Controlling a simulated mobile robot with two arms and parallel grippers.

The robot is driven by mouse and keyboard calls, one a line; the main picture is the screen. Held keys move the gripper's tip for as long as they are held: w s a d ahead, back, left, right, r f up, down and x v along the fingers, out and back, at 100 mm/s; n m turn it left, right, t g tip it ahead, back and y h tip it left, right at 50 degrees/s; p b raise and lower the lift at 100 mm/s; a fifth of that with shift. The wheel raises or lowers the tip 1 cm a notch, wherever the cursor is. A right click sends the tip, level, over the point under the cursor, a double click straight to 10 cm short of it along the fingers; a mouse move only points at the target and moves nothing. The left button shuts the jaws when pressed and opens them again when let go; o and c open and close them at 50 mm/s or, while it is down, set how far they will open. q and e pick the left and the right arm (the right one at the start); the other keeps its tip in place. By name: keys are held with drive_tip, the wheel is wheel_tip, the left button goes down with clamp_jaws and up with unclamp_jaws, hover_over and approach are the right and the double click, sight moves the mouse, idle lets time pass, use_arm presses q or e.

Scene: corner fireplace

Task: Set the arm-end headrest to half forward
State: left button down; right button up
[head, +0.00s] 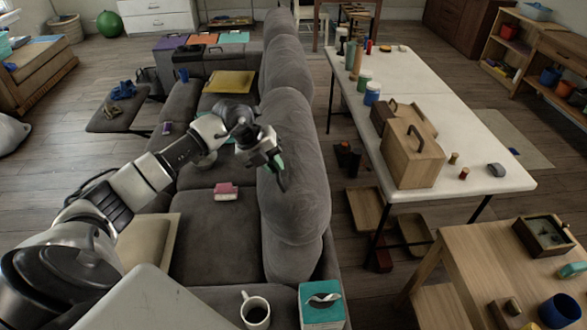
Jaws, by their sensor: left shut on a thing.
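The grey sofa (205,240) runs away from me, its back along the right side. The nearest headrest (300,170) is a tall, padded grey piece on the sofa back, at the near arm end. It looks roughly upright; its exact angle is hard to tell. My left arm comes in from the left over the seats. My left gripper (277,170) is at the seat-side face of this headrest, shut on its edge; the fingertips are partly hidden against the fabric. More headrests (283,70) stand further along the back. My right gripper is not in view.
A mug (255,310) and a teal box (321,308) stand at the near sofa end. A pink block (226,191) and a yellow folder (229,83) lie on the seats. Behind the sofa, a white table (460,150) holds a wooden box (411,155) and jars.

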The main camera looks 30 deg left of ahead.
use_arm(q)
drive_tip(key=shift+s+a+f, duration=0.1)
drive_tip(key=shift+s+a, duration=0.15)
drive_tip(key=shift+a, duration=0.05)
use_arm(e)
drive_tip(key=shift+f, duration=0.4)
use_arm(q)
drive_tip(key=shift+w, duration=0.1)
drive_tip(key=c, duration=1.2)
unclamp_jaws()
drive_tip(key=shift+o, duration=0.2)
